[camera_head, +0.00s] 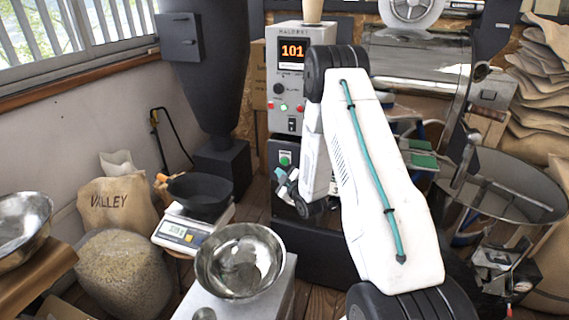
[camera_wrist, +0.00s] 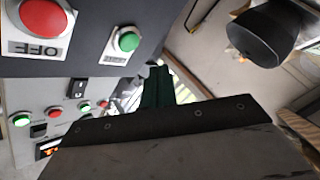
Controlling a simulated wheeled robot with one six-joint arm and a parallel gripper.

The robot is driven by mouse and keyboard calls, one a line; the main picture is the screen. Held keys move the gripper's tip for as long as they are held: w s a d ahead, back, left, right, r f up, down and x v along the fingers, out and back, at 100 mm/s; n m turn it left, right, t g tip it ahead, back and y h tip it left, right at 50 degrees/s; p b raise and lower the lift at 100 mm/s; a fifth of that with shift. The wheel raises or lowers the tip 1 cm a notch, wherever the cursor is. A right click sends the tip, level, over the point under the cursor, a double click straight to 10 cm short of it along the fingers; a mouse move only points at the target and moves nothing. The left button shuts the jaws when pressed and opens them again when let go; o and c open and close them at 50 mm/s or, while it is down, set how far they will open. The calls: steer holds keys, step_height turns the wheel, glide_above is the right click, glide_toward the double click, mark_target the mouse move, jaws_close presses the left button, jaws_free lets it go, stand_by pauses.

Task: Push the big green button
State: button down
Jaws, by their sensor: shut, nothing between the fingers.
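The big green button (camera_wrist: 128,41) is a round cap on a pale label plate, set in a dark panel. In the head view it shows small (camera_head: 285,158) on the black cabinet front, just above my gripper (camera_head: 282,178). In the wrist view my gripper (camera_wrist: 156,72) is shut and empty, its dark green fingers side by side. Their tips appear just below and to the right of the button in that picture. I see no contact between them, and the exact gap is hard to judge.
A big red button (camera_wrist: 45,15) marked OFF sits beside the green one. A grey control box (camera_head: 301,75) with a 101 display carries smaller red and green buttons. A steel bowl (camera_head: 240,262) and a scale (camera_head: 182,232) with a black pan stand to the left.

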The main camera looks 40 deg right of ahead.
mark_target(281, 162)
steer(key=shift+w+d, duration=1.1)
steer(key=shift+d, duration=0.25)
stand_by(1.1)
steer(key=shift+w+d, duration=0.2)
steer(key=shift+d, duration=0.15)
steer(key=shift+w+d, duration=0.25)
steer(key=shift+d, duration=0.05)
stand_by(0.6)
stand_by(0.4)
steer(key=shift+s+a, duration=0.55)
steer(key=shift+a, duration=0.1)
steer(key=shift+a, duration=0.1)
steer(key=s+a, duration=0.1)
steer(key=a, duration=0.1)
steer(key=s+a, duration=0.1)
steer(key=s, duration=0.1)
steer(key=shift+a, duration=0.4)
